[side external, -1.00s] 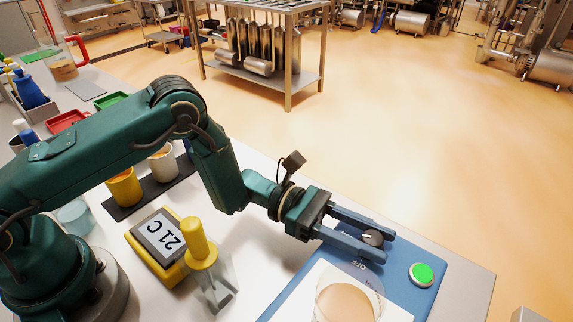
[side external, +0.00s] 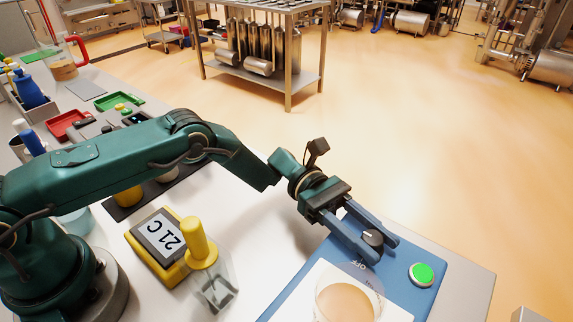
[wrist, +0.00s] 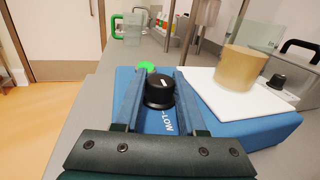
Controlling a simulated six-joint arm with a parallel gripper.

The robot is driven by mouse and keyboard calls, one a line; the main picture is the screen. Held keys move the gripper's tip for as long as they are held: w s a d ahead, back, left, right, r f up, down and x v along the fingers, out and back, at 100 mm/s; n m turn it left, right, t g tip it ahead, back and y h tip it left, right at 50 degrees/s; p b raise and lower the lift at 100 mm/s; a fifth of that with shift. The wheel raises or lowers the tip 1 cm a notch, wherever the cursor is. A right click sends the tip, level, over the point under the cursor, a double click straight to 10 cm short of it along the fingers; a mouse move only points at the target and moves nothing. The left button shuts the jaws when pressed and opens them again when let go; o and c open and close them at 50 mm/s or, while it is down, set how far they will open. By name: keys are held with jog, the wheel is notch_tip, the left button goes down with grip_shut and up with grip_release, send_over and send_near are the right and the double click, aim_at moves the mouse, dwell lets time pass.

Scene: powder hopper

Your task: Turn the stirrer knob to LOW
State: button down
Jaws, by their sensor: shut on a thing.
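The stirrer knob (wrist: 158,92) is black and round with a white pointer mark on top. It stands on the blue panel (wrist: 228,118); the side view also shows the knob (side external: 373,239). My gripper (wrist: 160,74) has its two long blue fingers on either side of the knob and is shut on it. The side view shows my gripper (side external: 382,250) reaching the knob from the upper left. A white LOW label (wrist: 167,121) lies on the panel between the fingers, on the near side of the knob. An OFF label (side external: 362,265) shows beside the knob. Which label the pointer meets is unclear.
A green button (side external: 421,274) is on the panel beyond the knob. A clear container of tan powder (side external: 346,300) stands on a white plate near the fingers. A yellow-handled clear scoop-like item (side external: 205,255) and a yellow 21 C display (side external: 160,243) stand left of the panel.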

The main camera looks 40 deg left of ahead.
aim_at(364, 233)
jog(key=shift+r, duration=0.1)
jog(key=shift+c, duration=2.4)
grip_release()
jog(key=shift+v, duration=2.65)
